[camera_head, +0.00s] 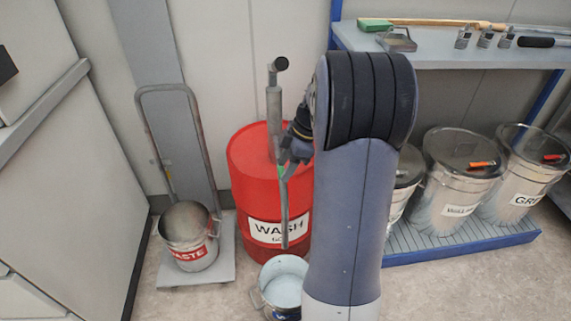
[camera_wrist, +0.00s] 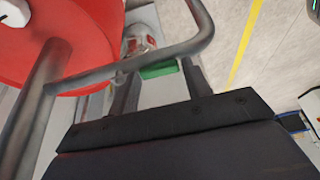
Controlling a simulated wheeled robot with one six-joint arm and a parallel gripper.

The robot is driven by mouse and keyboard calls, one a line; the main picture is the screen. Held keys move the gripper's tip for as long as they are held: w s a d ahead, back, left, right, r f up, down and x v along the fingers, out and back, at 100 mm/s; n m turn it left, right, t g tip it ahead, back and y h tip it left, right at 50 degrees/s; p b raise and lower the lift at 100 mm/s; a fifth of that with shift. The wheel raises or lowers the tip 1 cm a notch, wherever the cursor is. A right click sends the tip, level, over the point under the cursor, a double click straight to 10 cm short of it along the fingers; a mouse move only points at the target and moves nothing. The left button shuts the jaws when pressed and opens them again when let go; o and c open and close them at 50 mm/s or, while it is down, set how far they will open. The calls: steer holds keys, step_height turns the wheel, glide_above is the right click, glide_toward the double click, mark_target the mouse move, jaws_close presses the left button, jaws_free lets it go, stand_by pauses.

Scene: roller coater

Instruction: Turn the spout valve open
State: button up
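The red drum (camera_head: 250,180), labelled WASH, carries an upright grey pump pipe (camera_head: 274,110). A grey spout pipe (camera_head: 285,217) hangs in front of the drum, above a pail (camera_head: 283,282) of pale liquid. A small green piece (camera_head: 288,171), seemingly the valve handle, is on the spout. My gripper (camera_head: 286,160) is at this piece, partly hidden by my arm. In the wrist view, the green piece (camera_wrist: 160,69) shows between my two spread fingers, just beyond the bent pipe (camera_wrist: 150,58). I cannot tell whether the fingers touch it.
A WASTE pail (camera_head: 188,236) stands on a grey hand truck (camera_head: 218,262) at left. The floor at front right is clear.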

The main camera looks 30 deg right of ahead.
steer(key=o, duration=0.4)
steer(key=p+v, duration=0.2)
steer(key=v, duration=0.8)
steer(key=shift+d+r+p, duration=0.1)
steer(key=shift+r+p, duration=0.2)
steer(key=shift+r, duration=0.1)
steer(key=shift+f, duration=0.1)
steer(key=b+x, duration=0.2)
steer(key=x, duration=0.8)
steer(key=shift+f+b, duration=0.3)
steer(key=shift+a, duration=0.2)
